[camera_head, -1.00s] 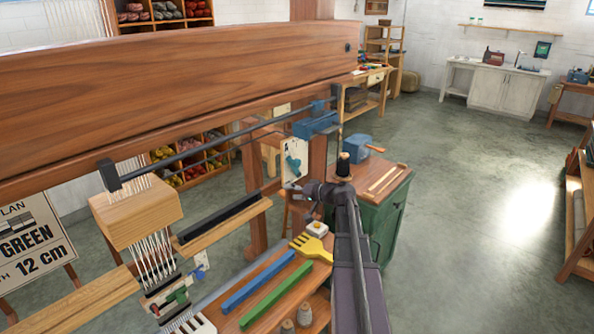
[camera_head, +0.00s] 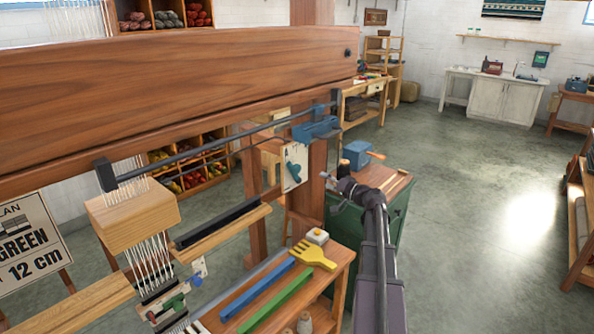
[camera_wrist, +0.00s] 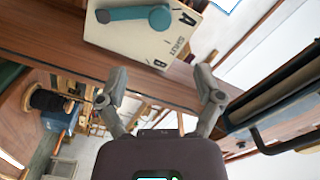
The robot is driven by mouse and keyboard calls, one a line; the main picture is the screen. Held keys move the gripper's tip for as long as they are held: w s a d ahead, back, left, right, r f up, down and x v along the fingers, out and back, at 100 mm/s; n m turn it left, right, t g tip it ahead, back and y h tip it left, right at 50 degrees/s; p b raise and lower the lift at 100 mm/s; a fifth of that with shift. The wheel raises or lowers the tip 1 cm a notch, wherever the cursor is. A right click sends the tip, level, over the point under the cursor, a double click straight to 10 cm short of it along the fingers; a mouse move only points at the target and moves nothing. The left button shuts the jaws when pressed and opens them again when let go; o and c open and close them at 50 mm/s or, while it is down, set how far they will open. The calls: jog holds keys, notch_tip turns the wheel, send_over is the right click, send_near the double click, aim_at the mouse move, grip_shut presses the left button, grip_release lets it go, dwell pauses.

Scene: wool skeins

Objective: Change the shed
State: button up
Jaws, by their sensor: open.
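The shed control is a pale plate (camera_head: 293,181) with a teal lever (camera_head: 289,168), on the loom's right post. In the wrist view the plate (camera_wrist: 130,50) shows near the top, with marks A and B. The teal lever (camera_wrist: 125,14) lies across it there, its round end beside the A. My gripper (camera_head: 327,178) is to the right of the plate in the head view, apart from it. In the wrist view its two fingers (camera_wrist: 160,88) are spread with nothing between them, below the plate. The loom's white heddle strings (camera_head: 150,262) hang at the left.
A thick loom beam (camera_head: 180,85) crosses the upper left. A bench (camera_head: 340,262) below holds a blue stick (camera_head: 256,290), a green stick (camera_head: 275,302) and a yellow comb (camera_head: 315,254). A green cabinet (camera_head: 345,225) stands behind my arm.

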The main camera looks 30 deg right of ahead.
aim_at(298, 169)
jog(key=x, duration=1.3)
jog(key=shift+w+a+f, duration=0.1)
jog(key=shift+w, duration=0.15)
grip_shut()
